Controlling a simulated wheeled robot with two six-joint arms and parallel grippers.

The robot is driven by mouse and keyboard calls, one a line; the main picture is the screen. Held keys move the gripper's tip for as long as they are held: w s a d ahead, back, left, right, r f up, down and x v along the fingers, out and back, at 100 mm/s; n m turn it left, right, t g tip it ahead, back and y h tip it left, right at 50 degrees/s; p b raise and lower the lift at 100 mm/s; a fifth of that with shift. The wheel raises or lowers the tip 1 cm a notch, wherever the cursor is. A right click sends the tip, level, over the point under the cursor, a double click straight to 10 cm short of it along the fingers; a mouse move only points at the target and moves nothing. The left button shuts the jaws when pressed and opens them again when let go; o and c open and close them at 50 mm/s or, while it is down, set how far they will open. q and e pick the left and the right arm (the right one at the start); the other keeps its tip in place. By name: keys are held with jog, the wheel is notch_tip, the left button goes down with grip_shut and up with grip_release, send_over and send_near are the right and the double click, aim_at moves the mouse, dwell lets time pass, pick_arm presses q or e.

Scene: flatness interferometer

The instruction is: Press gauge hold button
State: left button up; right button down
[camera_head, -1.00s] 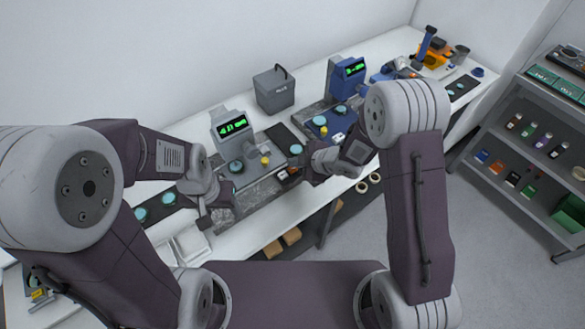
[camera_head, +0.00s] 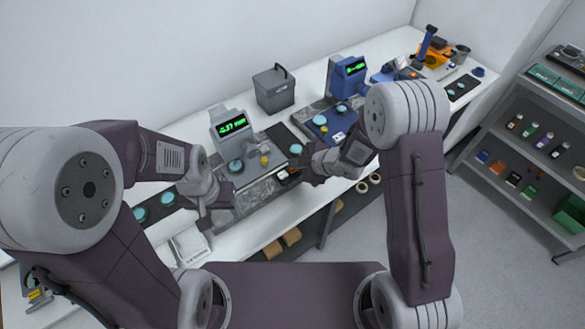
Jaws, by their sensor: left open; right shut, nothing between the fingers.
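The grey gauge (camera_head: 228,118) stands on the bench with a lit green readout that seems to start with 4.37. Its grey base plate (camera_head: 262,188) lies in front, carrying teal discs (camera_head: 236,166) and a small yellow knob (camera_head: 265,160). A small orange-red part (camera_head: 283,174) shows at the plate's right side. My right gripper (camera_head: 288,178) is shut and empty, its tips close to this part; I cannot tell whether they touch it. The hold button cannot be made out for certain. My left gripper (camera_head: 213,211) is open and empty at the plate's left end.
A blue gauge (camera_head: 346,78) with a green readout stands further right, and a dark grey box (camera_head: 274,90) is behind. A white tray (camera_head: 190,244) lies near the front edge at left. A shelf rack (camera_head: 540,150) stands at right across open floor.

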aim_at(295, 170)
jog(key=shift+f+b, duration=0.45)
jog(key=shift+f, duration=0.05)
dwell(0.3)
dwell(0.4)
jog(key=shift+r+p, duration=0.8)
jog(key=shift+r, duration=0.1)
notch_tip(295, 170, up, 5)
jog(key=p, duration=0.4)
jog(key=shift+r+p, duration=0.1)
jog(key=shift+p, duration=0.3)
